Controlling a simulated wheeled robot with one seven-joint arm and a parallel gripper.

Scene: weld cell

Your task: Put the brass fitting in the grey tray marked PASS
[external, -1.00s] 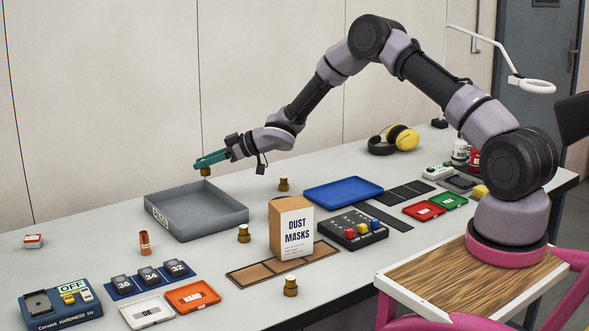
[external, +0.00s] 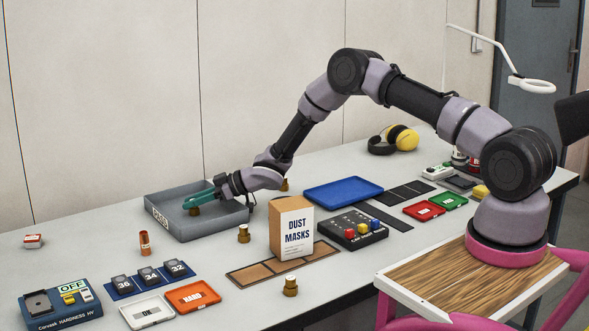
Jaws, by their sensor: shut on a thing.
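The grey tray (external: 208,227) marked PASS stands at the back left of the table, with its label on its left front corner. My gripper (external: 193,205) has teal fingers and is down inside the tray's outline. It is shut on a brass fitting (external: 195,211), which shows below the fingers, low in the tray. I cannot tell whether the fitting touches the tray floor. Other brass fittings stand on the table: one in front of the tray (external: 244,234), one near the front edge (external: 290,286), and one behind, partly hidden by my arm (external: 284,185).
A DUST MASKS box (external: 291,228) stands right of the tray. A blue tray (external: 343,189) and a button panel (external: 352,229) lie further right. A copper-coloured piece (external: 145,243), a hardness tester (external: 60,303), and small white (external: 146,312) and orange (external: 193,297) trays lie in front.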

